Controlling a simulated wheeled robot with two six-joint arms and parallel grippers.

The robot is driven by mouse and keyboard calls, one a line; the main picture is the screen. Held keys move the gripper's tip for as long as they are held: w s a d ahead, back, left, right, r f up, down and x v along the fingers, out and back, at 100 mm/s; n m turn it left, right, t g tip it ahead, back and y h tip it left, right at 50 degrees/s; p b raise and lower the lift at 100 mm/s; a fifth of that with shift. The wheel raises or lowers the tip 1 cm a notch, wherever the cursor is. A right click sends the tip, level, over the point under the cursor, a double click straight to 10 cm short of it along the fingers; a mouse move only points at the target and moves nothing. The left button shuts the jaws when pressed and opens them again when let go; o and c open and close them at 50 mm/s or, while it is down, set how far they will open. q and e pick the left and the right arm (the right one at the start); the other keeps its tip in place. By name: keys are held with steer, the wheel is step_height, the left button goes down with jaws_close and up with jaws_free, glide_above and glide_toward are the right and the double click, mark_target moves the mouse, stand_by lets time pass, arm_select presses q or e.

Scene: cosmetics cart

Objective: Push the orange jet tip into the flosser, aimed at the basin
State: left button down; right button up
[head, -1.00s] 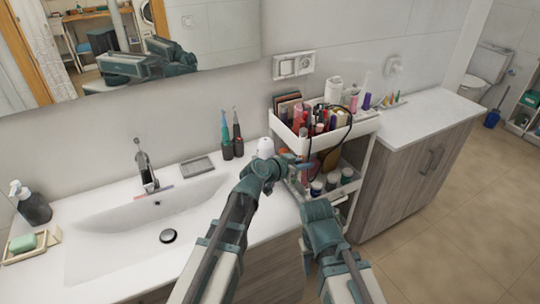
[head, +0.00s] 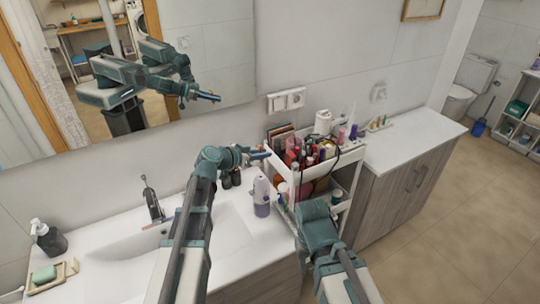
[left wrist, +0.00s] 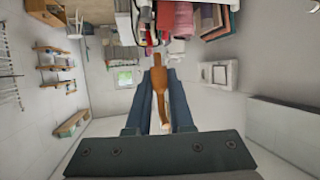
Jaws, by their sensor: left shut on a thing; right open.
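The flosser (head: 261,195), a white and lavender upright body, stands on the counter to the right of the basin (head: 125,262). My left gripper (head: 252,153) is above and slightly left of the flosser, apart from it, with its fingers pointing right. It is shut on the orange jet tip, which is very small in the head view; in the left wrist view the orange jet tip (left wrist: 158,88) shows between the two fingers. My right gripper (head: 316,208) is in front of the cart, open by its look, its fingertips partly hidden by its own body.
The cart (head: 300,190), full of cosmetics, stands right of the flosser, close to both grippers. Dark-handled brushes (head: 231,177) stand behind my left wrist. A faucet (head: 151,200) rises behind the basin. A soap bottle (head: 48,237) and soap dish (head: 50,275) are at far left.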

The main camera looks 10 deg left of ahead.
mark_target(262, 176)
arm_select(q)
steer(key=shift+f, duration=0.1)
stand_by(0.4)
step_height(262, 176, down, 6)
steer(key=b, duration=0.6)
steer(key=shift+r, duration=0.2)
steer(key=shift+a+f+b, duration=0.1)
steer(key=shift+f+b, duration=1.1)
steer(key=shift+f, duration=0.05)
stand_by(1.2)
steer(key=c, duration=0.7)
jaws_free()
steer(key=shift+r, duration=0.1)
steer(key=shift+s, duration=0.1)
steer(key=p+v, duration=0.5)
steer(key=v, duration=0.8)
steer(key=shift+s+a, duration=0.2)
steer(key=shift+a, duration=0.05)
steer(key=shift+d, duration=0.1)
